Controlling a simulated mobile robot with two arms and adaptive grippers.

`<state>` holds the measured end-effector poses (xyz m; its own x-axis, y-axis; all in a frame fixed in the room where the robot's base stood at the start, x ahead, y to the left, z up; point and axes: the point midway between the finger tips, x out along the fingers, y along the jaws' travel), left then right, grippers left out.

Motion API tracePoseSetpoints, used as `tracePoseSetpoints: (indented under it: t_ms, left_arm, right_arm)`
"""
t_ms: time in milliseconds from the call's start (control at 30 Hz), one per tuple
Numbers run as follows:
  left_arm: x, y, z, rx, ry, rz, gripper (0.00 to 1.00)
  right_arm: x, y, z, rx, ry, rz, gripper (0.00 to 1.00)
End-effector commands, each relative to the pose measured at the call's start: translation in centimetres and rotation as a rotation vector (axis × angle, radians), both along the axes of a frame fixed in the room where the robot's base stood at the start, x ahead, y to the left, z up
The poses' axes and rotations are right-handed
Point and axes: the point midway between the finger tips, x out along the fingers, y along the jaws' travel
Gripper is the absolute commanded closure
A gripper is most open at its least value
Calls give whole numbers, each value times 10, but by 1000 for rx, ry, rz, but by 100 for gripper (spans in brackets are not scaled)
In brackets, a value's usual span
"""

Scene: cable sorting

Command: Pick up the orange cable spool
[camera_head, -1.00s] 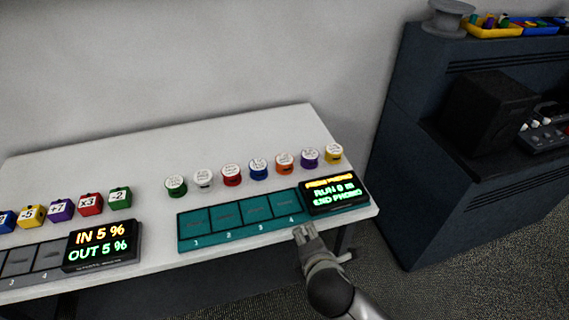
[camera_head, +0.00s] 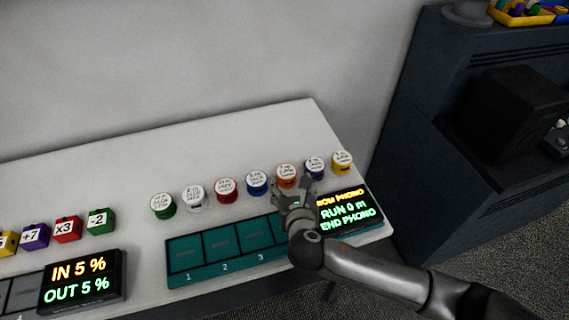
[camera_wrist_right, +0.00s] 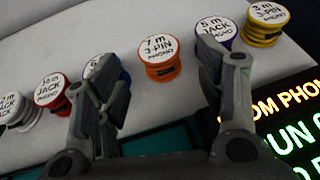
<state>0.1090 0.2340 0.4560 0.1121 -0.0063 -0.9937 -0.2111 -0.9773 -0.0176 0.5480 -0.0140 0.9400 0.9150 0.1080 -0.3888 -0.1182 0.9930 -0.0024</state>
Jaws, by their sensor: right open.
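The orange cable spool (camera_head: 287,173) stands upright in the row of spools on the white table, between the blue and purple spools. In the right wrist view the orange spool (camera_wrist_right: 160,58) shows a white top reading "7 m 3-PIN PHONO". My right gripper (camera_head: 292,190) is just in front of it in the head view. In the right wrist view my right gripper (camera_wrist_right: 165,85) is open and empty, its fingers on either side of the orange spool's place in the picture, with the spool beyond them. My left gripper is not in view.
The blue spool (camera_head: 257,183) and purple spool (camera_head: 314,168) stand close on either side. A teal tray (camera_head: 180,262) with numbered slots and a lit display (camera_head: 347,212) lie in front. Coloured cubes (camera_head: 67,229) stand at left. The table behind the row is clear.

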Motion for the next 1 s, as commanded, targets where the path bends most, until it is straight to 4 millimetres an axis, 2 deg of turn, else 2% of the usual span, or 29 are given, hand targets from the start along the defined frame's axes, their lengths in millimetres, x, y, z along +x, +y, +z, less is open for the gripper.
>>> tracePoseSetpoints:
  t_ms: [167, 333, 467, 567, 800, 1000]
  left_arm:
    - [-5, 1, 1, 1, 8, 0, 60]
    - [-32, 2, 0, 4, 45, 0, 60]
    - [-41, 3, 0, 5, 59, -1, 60]
    - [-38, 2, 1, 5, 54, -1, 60]
    - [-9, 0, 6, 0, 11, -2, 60]
    - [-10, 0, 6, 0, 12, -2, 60]
  right_arm:
    - [20, 3, -8, -2, 0, -1, 37]
    - [40, 6, -17, 0, -1, -1, 37]
    - [47, 6, -21, 1, 0, 0, 37]
    - [50, 7, -23, 1, 1, 0, 37]
    - [68, 12, -40, 0, 0, -2, 37]
    - [86, 14, -50, 2, 0, -1, 37]
